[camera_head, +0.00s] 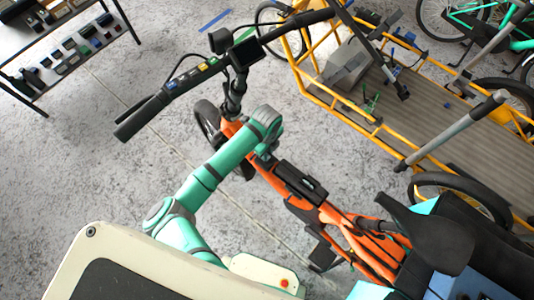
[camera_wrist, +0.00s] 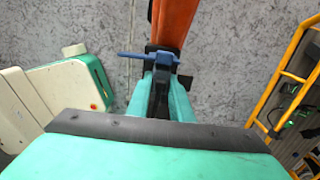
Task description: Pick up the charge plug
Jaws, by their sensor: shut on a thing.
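In the wrist view, the two teal fingers of my gripper (camera_wrist: 163,85) are closed in on a dark, narrow part between them. A blue piece with a thin bar sticking out to the left, which looks like the charge plug (camera_wrist: 150,57), sits right at the fingertips. It lies against the lower end of the orange bike frame (camera_wrist: 172,22). Whether the plug is still seated in the bike cannot be told. In the head view, my arm reaches over the orange cargo bike (camera_head: 232,130); the fingertips and plug are hidden there.
Handlebars (camera_head: 190,75) with a display rise just beyond my arm. A yellow-framed cargo bike (camera_head: 400,150) stands close on the right. A shelf (camera_head: 60,55) with small items stands at the top left. The concrete floor (camera_head: 90,160) on the left is clear.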

